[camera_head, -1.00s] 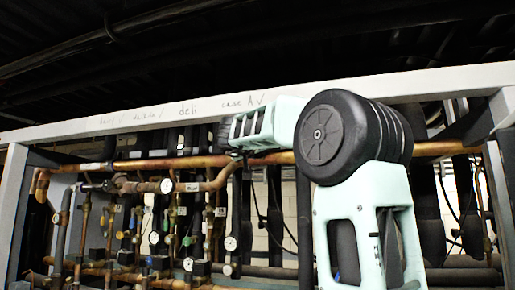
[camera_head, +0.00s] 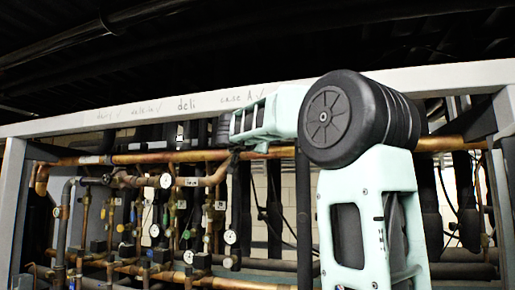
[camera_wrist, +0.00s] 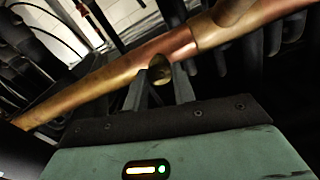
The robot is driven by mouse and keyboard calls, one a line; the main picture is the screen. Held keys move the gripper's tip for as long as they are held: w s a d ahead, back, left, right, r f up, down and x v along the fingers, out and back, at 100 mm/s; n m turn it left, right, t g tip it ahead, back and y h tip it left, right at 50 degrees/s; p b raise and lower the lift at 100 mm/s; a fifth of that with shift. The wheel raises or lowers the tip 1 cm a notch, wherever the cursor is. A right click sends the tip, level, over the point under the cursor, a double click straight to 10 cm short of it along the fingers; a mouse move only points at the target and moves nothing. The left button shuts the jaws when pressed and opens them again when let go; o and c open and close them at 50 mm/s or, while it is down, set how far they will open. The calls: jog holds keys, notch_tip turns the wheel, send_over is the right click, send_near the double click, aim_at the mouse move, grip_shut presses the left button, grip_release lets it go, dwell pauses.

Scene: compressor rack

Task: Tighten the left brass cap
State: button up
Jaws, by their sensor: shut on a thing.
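A round brass cap (camera_wrist: 160,69) sits at the underside of a thick copper pipe (camera_wrist: 125,72) in the wrist view. My gripper (camera_wrist: 160,85) is below the pipe, its two dark fingers closed on either side of the cap. The finger contact is partly in shadow. In the head view my arm reaches left to the long copper pipe (camera_head: 150,157) under the rack's top beam. The cap cannot be made out there, and I cannot tell from these views whether it is the left one.
Gauges (camera_head: 166,181), valves and thinner pipes crowd the rack below and left. A dark vertical pipe (camera_head: 304,210) stands beside my arm. Free room near the pipe is tight.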

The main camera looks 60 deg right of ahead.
dwell(0.3)
jog(key=o, duration=1)
jog(key=b+v, duration=0.6)
jog(key=v, duration=1.1)
jog(key=shift+a, duration=0.25)
jog(key=shift+s+r, duration=0.1)
